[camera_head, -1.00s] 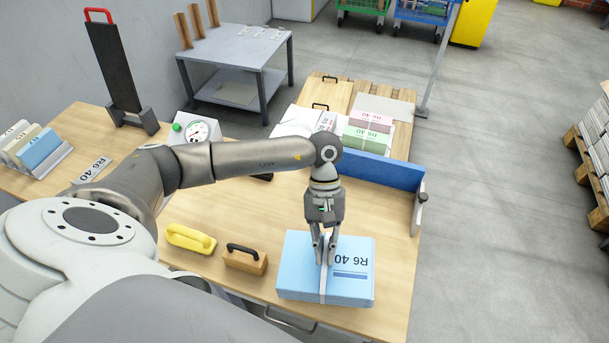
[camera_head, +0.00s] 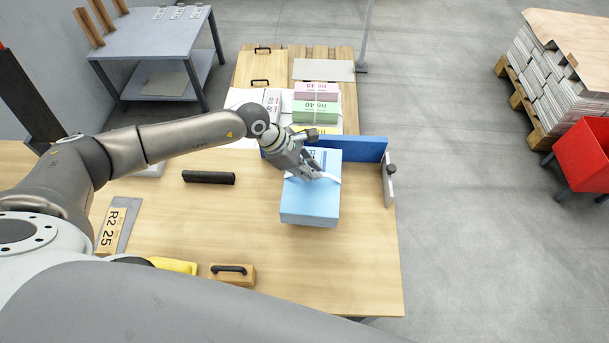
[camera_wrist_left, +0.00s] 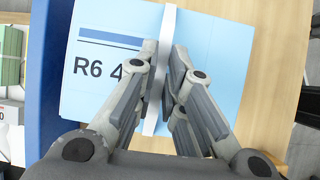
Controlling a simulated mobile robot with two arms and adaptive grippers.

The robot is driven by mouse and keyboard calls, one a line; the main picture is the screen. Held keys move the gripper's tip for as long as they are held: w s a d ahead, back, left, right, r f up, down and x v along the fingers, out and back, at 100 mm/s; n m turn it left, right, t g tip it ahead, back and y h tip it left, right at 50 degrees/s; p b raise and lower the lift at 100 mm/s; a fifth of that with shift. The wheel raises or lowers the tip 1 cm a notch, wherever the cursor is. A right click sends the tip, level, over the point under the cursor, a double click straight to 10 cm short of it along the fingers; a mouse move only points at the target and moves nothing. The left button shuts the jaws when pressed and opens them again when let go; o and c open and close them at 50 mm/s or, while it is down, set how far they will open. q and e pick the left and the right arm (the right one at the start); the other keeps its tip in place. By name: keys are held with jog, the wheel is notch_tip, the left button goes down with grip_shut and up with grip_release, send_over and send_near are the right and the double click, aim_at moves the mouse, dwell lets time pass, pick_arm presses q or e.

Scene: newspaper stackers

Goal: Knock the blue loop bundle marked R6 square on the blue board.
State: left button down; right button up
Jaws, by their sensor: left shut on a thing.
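The light blue bundle (camera_head: 311,204) marked R6 stands on the wooden table near the blue board (camera_head: 357,149). A white loop band (camera_wrist_left: 163,70) crosses its top. My left gripper (camera_head: 315,174) is shut on the band from above. In the left wrist view the fingers (camera_wrist_left: 165,62) close around the band, and the R6 print shows left of it. There the bundle's far-left side lies close along the blue board (camera_wrist_left: 45,70); whether they touch I cannot tell. The fingers hide part of the label. My right gripper is not in view.
A metal end stop with a black knob (camera_head: 389,182) stands right of the bundle. Pink and green bundles (camera_head: 316,108) lie behind the board. A black bar (camera_head: 208,177), a wooden block with handle (camera_head: 232,273) and a yellow tool (camera_head: 172,265) lie left and in front. The table's front right is clear.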

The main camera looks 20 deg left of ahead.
pick_arm(q)
jog(key=shift+w+r+n, duration=0.3)
jog(key=shift+w, duration=0.2)
jog(key=shift+a+f, duration=0.1)
jog(key=shift+f, duration=0.05)
jog(key=shift+f+b, duration=0.95)
jog(key=shift+f, duration=0.25)
jog(key=shift+f+b, duration=0.35)
jog(key=shift+f, duration=0.2)
jog(key=shift+w+a+b, duration=0.1)
jog(key=shift+w+b, duration=0.3)
jog(key=shift+w, duration=0.05)
jog(key=shift+w+a+t+b, duration=0.15)
jog(key=shift+w+b, duration=0.3)
jog(key=shift+w, duration=0.05)
jog(key=shift+w+a+t+b, duration=0.15)
jog(key=shift+w+b, duration=0.3)
jog(key=shift+r, duration=0.15)
